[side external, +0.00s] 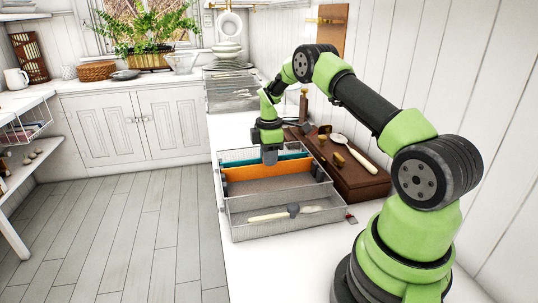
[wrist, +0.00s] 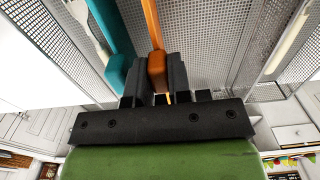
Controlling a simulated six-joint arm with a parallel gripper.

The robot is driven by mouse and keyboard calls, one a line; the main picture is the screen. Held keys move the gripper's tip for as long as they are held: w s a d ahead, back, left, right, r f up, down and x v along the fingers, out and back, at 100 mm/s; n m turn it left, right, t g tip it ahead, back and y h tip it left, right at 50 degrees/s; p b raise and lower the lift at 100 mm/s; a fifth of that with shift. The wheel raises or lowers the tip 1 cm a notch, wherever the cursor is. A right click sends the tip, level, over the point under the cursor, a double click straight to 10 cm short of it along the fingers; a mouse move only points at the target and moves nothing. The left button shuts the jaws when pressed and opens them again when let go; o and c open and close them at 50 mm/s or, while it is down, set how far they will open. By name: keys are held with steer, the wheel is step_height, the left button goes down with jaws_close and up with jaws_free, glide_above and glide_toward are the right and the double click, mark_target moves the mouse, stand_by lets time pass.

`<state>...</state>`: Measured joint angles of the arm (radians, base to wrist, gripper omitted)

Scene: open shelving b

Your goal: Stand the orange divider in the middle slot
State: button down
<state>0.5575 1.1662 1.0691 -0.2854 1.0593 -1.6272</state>
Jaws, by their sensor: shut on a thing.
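The orange divider (side external: 243,173) stands upright across the wire mesh tray (side external: 290,229), just in front of the teal divider (side external: 233,162) and roughly parallel to it. My gripper (side external: 269,158) is over the tray and shut on the orange divider's upper part. In the wrist view the orange divider (wrist: 152,25) runs between my fingers (wrist: 157,72), with the teal divider (wrist: 113,40) close on the left, apart from it. The orange divider's lower edge is hidden, so I cannot tell whether it is seated in a slot.
A light-handled utensil (side external: 272,215) lies in the tray's front compartment. A brown wooden case (side external: 350,178) with a white spoon (side external: 352,150) on it stands right of the tray. A wire rack (side external: 230,92) is farther back on the counter. The tray's middle floor (wrist: 205,45) looks empty.

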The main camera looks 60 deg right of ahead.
steer(key=c, duration=1)
jaws_free()
